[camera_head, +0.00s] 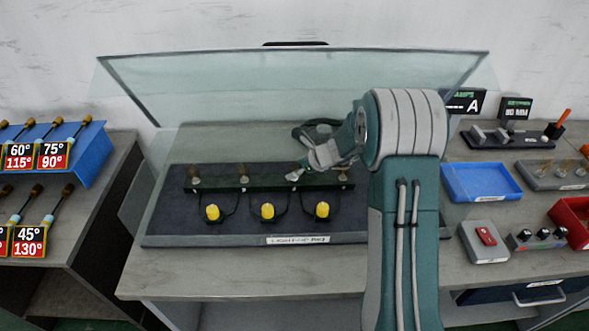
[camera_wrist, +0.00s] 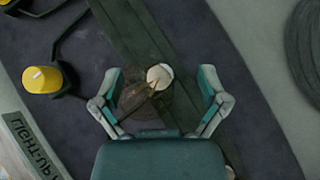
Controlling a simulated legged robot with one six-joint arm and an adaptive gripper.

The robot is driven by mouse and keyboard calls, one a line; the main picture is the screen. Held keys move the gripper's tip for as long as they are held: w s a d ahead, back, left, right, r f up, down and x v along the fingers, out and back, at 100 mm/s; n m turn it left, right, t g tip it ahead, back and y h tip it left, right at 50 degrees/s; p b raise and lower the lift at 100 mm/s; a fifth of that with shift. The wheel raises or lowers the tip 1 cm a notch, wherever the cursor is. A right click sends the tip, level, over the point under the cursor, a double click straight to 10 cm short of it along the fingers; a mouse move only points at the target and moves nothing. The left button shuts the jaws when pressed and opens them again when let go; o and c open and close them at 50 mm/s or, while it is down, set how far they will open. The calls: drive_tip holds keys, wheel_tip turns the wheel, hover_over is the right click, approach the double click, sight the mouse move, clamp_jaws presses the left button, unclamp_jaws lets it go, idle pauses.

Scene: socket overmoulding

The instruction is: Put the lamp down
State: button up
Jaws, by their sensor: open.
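In the wrist view a lamp with a pale round end and a brownish see-through body (camera_wrist: 159,76) stands between the spread fingers of my gripper (camera_wrist: 160,86). Gaps show on both sides of the lamp, so the fingers are open around it. The lamp is over the dark green strip (camera_wrist: 178,58) of the light-up rig. In the head view my gripper (camera_head: 297,174) reaches down to this green strip (camera_head: 270,184), right of its middle. The lamp's lower end and its seating cannot be made out.
Other small lamps stand on the strip at left (camera_head: 194,177) and centre-left (camera_head: 243,171). Yellow domes (camera_head: 267,211) sit in front on the dark base (camera_head: 190,232). A clear screen (camera_head: 290,85) stands behind. A blue tray (camera_head: 482,181) and a red-button box (camera_head: 485,240) are at right.

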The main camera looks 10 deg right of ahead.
drive_tip(key=v, duration=1.1)
drive_tip(key=shift+s+d+r, duration=0.1)
drive_tip(key=shift+r, duration=0.05)
